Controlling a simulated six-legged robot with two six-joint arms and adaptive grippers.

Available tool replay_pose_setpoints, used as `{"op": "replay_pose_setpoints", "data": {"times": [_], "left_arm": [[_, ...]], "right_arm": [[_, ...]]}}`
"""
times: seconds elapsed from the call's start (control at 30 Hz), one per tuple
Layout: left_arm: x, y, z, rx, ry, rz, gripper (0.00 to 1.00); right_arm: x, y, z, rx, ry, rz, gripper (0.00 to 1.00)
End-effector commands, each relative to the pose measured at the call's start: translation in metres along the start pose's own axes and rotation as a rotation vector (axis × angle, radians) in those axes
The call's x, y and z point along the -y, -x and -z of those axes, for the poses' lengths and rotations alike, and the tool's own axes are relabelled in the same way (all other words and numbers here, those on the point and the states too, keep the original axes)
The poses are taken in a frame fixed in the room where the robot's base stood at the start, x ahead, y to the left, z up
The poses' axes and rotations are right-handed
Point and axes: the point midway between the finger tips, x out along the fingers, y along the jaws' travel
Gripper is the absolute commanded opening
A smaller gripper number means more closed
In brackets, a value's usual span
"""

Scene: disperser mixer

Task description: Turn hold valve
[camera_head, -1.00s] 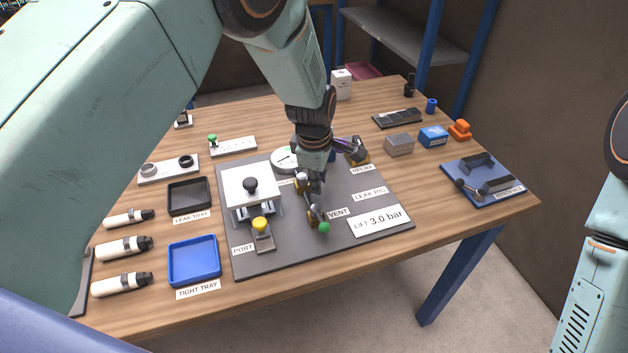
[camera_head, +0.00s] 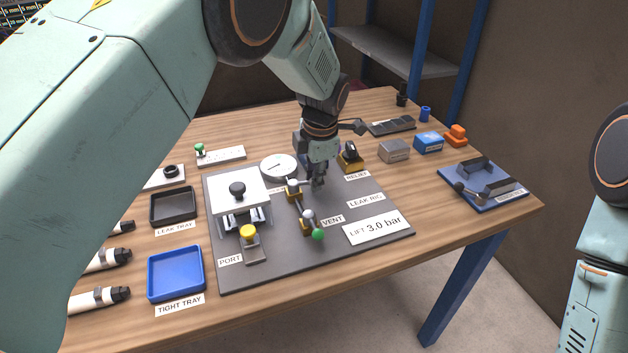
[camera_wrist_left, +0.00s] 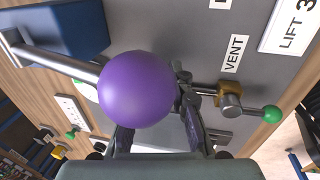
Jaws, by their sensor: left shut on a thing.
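The hold valve (camera_head: 293,188) is a small brass body with a silver lever, on the dark grey rig plate just behind the vent valve (camera_head: 307,224) with its green ball. I cannot read a hold label. My left gripper (camera_head: 318,180) points down from above, its tips at the lever's right end. It is shut on the lever. My right gripper is out of view.
A dial gauge (camera_head: 279,167) and the relief valve (camera_head: 350,157) stand close to my gripper. A white clamp stand (camera_head: 240,187) and yellow-knobbed port (camera_head: 248,238) are left. A blue tray (camera_head: 175,274) lies at front left. The plate's right side is flat, with labels.

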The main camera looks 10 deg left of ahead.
Motion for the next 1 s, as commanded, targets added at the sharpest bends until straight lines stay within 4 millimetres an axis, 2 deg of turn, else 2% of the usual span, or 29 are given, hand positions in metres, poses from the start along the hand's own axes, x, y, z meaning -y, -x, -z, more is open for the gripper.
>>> {"op": "replay_pose_setpoints", "data": {"times": [0.5, 0.53, 0.6, 0.8, 1.0], "left_arm": [[-0.0033, 0.0023, -0.0019, 0.002, 0.021, -0.006, 0.00], [-0.0033, 0.0023, -0.0019, 0.002, 0.020, -0.006, 0.21], [-0.0033, 0.0023, -0.0018, 0.002, 0.020, -0.006, 0.27], [-0.0022, 0.0012, -0.0011, -0.001, 0.020, -0.003, 0.43], [-0.0016, 0.0006, -0.0007, -0.002, 0.020, -0.002, 0.43]], "right_arm": [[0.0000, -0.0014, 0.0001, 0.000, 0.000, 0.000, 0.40], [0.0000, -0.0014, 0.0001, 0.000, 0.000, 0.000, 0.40], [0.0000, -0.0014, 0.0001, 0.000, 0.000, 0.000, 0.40], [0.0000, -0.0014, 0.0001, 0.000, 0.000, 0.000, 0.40], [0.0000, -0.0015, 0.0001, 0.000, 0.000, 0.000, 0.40]]}}
